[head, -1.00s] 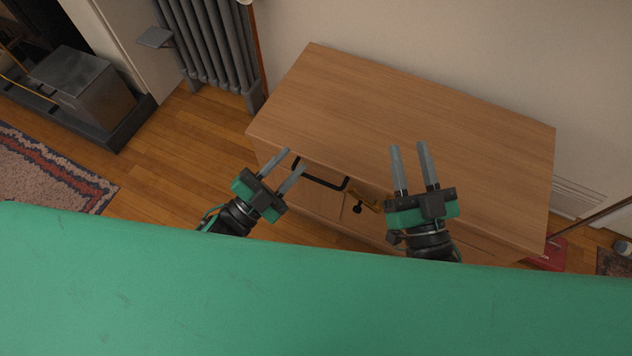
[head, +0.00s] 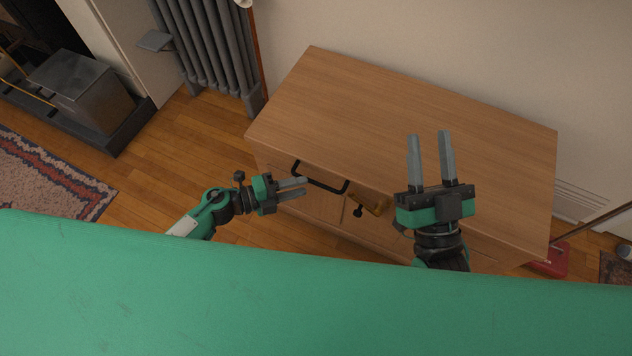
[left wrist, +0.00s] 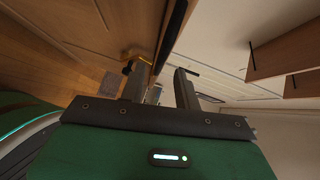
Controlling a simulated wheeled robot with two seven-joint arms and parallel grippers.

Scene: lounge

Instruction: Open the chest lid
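The wooden chest (head: 430,115) stands against the wall in the head view, its flat lid lying shut. A black bar handle (head: 321,187) is on the front edge of the lid. Below and right of it is a brass latch piece (head: 372,203) with a small black knob (head: 357,211). My left gripper (head: 304,186) is open in front of the chest, fingertips close to the left part of the handle; I cannot tell whether they touch. The left wrist view shows its fingers apart (left wrist: 157,84). My right gripper (head: 429,134) is open and empty, seen over the lid's right part.
A grey radiator (head: 208,45) stands left of the chest. A metal box (head: 85,88) on a dark base and a patterned rug (head: 50,175) are further left. A red object (head: 552,262) lies at the chest's right. My green body covers the lower picture. Wooden floor (head: 170,150) is clear left of the chest.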

